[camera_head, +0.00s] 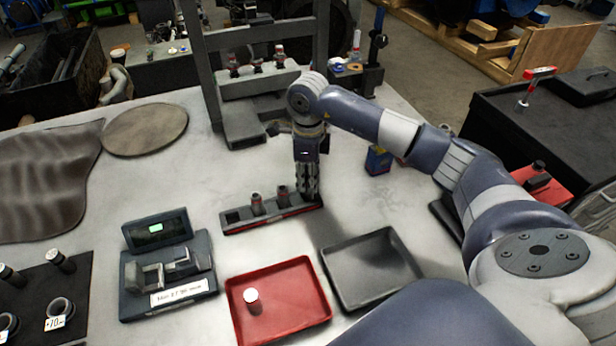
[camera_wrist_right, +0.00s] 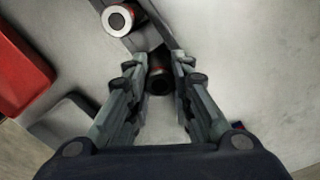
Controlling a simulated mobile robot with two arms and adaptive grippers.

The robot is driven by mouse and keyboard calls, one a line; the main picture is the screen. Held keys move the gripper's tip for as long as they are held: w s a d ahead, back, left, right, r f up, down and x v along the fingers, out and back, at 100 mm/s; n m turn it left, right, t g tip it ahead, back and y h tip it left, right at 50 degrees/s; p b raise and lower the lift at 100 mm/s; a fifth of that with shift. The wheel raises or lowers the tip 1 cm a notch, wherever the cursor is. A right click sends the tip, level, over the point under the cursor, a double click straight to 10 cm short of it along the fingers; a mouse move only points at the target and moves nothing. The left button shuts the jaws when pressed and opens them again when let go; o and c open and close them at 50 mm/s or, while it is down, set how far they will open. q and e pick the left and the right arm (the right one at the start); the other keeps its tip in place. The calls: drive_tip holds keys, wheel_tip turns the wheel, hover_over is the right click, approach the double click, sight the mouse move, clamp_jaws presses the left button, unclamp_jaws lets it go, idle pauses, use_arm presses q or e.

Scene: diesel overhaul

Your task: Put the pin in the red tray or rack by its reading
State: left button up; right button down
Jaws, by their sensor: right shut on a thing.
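My right gripper (camera_head: 308,192) reaches down at the right end of the small dark rack with a red front edge (camera_head: 262,217). In the right wrist view its fingers (camera_wrist_right: 163,85) are closed around a dark pin with a reddish band (camera_wrist_right: 160,83), which the head view hides. Two pins (camera_head: 256,204) (camera_head: 283,194) stand in the rack to the left of the gripper, and the rack's left slot looks empty. The red tray (camera_head: 302,283) holds a white-topped pin (camera_head: 251,298). A gauge (camera_head: 166,262) has a small lit green display, too small to read. My left gripper is not in view.
An empty grey tray (camera_head: 371,268) lies right of the red tray. A dark mat with rings and pins (camera_head: 45,290) is at lower left. A grey press frame (camera_head: 240,125) stands behind the rack. A small blue box (camera_head: 378,160) stands right of my gripper.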

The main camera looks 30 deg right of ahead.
idle(0.4)
drive_tip(key=shift+f+b, duration=0.45)
drive_tip(key=shift+b, duration=0.05)
drive_tip(key=c, duration=1.3)
unclamp_jaws()
drive_tip(key=shift+c, duration=0.2)
drive_tip(key=o, duration=0.4)
